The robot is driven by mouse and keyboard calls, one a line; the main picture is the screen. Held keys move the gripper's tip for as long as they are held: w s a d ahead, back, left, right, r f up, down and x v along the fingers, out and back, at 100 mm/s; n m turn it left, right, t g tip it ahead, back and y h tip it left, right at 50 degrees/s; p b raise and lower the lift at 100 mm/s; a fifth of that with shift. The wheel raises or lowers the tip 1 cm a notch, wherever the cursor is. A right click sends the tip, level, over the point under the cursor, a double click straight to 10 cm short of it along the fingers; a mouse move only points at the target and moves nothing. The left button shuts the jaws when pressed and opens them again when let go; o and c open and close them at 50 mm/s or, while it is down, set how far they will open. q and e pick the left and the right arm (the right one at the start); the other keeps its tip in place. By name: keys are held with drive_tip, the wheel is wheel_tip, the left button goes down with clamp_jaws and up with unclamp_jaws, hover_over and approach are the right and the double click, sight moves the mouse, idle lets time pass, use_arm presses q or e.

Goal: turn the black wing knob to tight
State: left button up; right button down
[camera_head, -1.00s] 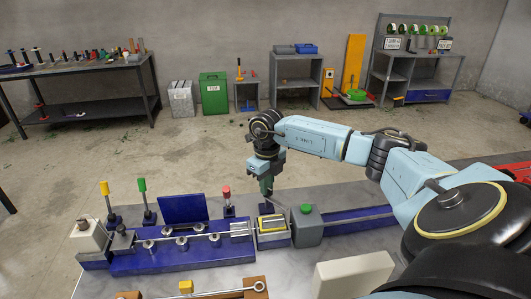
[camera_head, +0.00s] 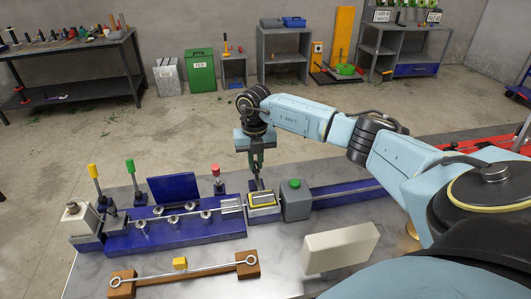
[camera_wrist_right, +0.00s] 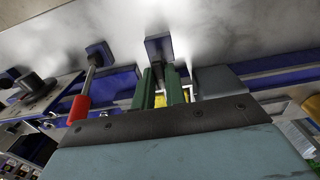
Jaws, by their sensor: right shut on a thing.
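My right gripper (camera_head: 257,176) comes down from above over the yellow-edged clamp block (camera_head: 263,200), left of the grey box with a green button. In the head view the knob (camera_head: 260,186) shows only as a small dark piece at the fingertips. The fingers are shut on it, with a narrow gap between them. The knob's exact angle is hard to make out. My left gripper is out of view.
The blue twisting bench (camera_head: 175,237) with its rod and posts lies to the left. The grey box (camera_head: 295,205) stands close on the right. A rod on wooden blocks (camera_head: 123,284) and a pale block (camera_head: 340,248) lie in front. Shelves stand far behind.

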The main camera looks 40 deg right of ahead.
idle(0.3)
drive_tip(key=c, duration=1.4)
unclamp_jaws()
drive_tip(key=shift+c, duration=0.2)
drive_tip(key=shift+r, duration=0.15)
wheel_tip(320, 180, up, 13)
drive_tip(key=shift+b, duration=0.4)
drive_tip(key=shift+r, duration=0.1)
